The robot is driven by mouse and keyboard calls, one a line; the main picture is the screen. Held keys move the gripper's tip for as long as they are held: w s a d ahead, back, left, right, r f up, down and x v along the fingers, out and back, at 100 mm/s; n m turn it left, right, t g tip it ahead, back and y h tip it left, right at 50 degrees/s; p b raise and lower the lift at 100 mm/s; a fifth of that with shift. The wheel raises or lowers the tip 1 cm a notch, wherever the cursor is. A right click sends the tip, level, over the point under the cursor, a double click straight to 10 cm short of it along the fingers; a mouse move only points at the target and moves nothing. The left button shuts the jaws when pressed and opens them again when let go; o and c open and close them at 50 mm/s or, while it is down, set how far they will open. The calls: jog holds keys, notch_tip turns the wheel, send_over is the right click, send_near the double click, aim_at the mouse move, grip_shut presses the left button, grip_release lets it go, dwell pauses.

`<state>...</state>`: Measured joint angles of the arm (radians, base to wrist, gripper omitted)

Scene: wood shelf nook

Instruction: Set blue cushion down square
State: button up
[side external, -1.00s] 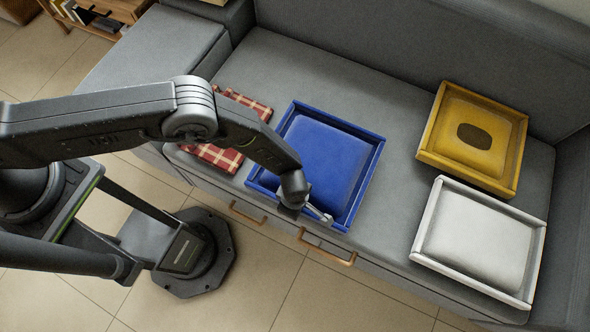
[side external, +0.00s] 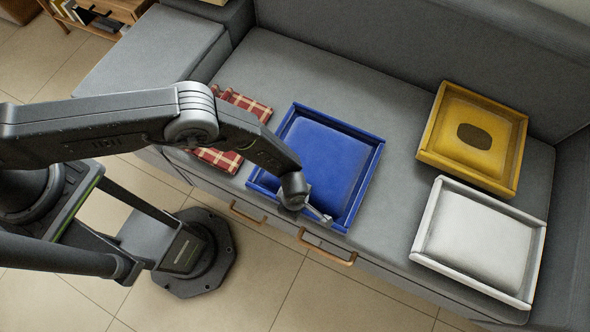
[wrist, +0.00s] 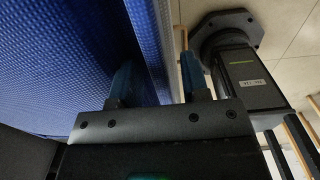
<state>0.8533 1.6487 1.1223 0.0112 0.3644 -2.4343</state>
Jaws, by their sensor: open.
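The blue cushion (side external: 325,158) lies in a shallow blue tray (side external: 370,185) on the grey sofa seat. Its sides look roughly in line with the tray walls, with a narrow gap along the far edge. My gripper (side external: 322,215) is at the tray's front edge, by the cushion's near side; the wrist partly hides the near left corner. In the wrist view my gripper (wrist: 160,76) has its two fingers apart. The blue cushion (wrist: 60,50) fills the left of that view, with the tray wall (wrist: 150,35) running down between the fingers. Whether a finger touches the cushion is unclear.
A red plaid cloth or cushion (side external: 222,160) lies left of the blue tray, partly behind my arm. A yellow tray (side external: 425,150) and a white tray (side external: 427,215), each with a cushion, sit to the right. Bare seat (side external: 405,115) lies between. Drawer handles (side external: 327,250) are below.

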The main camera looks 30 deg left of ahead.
notch_tip(320, 180, up, 12)
jog(key=shift+r, duration=0.15)
dwell(0.4)
jog(key=w+a+r+m+t, duration=0.1)
jog(key=w+a+r+m, duration=0.15)
jog(key=r, duration=0.45)
jog(key=w+a+r+m+h, duration=0.15)
jog(key=w+r, duration=0.25)
jog(key=r, duration=0.4)
jog(key=w+a+r+m+t+y, duration=0.1)
jog(key=w+a+r, duration=0.2)
jog(key=r, duration=0.4)
jog(key=s+a+r+m+t, duration=0.1)
jog(key=a+r+m, duration=0.4)
jog(key=a+r, duration=0.9)
jog(key=s+a+r+m+t, duration=0.1)
jog(key=s+a+r+m, duration=0.3)
jog(key=s+a+r, duration=0.1)
jog(key=s+a+r+m+t, duration=0.1)
jog(key=s+a+r+m, duration=0.3)
jog(key=s+a, duration=0.3)
jog(key=s+r, duration=0.1)
jog(key=s, duration=0.1)
jog(key=shift+s+t, duration=0.3)
jog(key=shift+s, duration=0.1)
